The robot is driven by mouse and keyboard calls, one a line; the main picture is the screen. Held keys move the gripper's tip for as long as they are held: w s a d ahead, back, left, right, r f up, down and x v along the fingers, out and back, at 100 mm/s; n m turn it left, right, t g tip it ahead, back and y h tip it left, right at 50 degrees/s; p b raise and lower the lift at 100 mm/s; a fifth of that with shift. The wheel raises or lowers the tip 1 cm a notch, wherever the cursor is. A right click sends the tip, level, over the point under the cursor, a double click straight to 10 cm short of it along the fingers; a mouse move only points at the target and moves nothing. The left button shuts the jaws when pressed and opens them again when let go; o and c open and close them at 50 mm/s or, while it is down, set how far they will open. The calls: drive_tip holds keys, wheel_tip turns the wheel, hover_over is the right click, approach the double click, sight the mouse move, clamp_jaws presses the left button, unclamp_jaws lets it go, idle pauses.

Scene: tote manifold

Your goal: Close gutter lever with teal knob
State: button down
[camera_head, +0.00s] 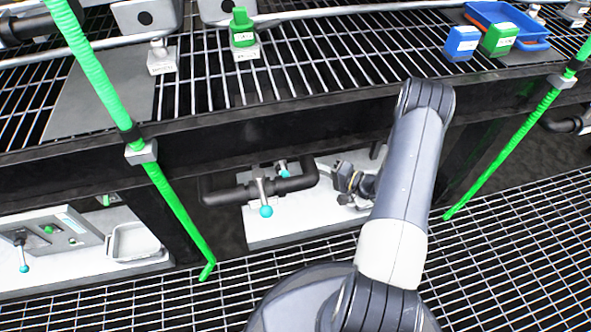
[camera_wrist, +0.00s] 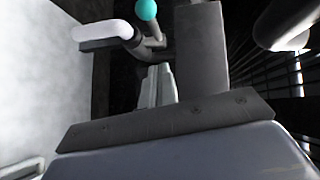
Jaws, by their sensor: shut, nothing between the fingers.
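A lever with a teal knob (camera_head: 266,211) hangs from the black pipe under the walkway, in the middle of the head view. A second teal knob (camera_head: 285,173) shows behind it, higher and to the right. My gripper (camera_head: 343,186) is right of both knobs, under the walkway edge, and apart from them in the head view. In the wrist view my gripper's fingers (camera_wrist: 158,88) are together and empty. A teal knob (camera_wrist: 146,10) on a grey stem shows beyond them at the top. I cannot tell which of the knobs this is.
A black pipe (camera_head: 228,196) bends around the levers. A green-wrapped post (camera_head: 170,195) stands to the left and another (camera_head: 515,140) to the right. A panel with another teal-knobbed lever (camera_head: 24,268) is at far left. A white-ended handle (camera_wrist: 103,33) shows in the wrist view.

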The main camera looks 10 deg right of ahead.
sight(282, 163)
drive_tip(key=w+a+f+b, duration=0.1)
drive_tip(key=w+a+b, duration=0.1)
drive_tip(key=a, duration=0.4)
drive_tip(key=shift+w+a+f, duration=0.15)
drive_tip(key=shift+w+a, duration=0.25)
drive_tip(key=shift+w, duration=0.05)
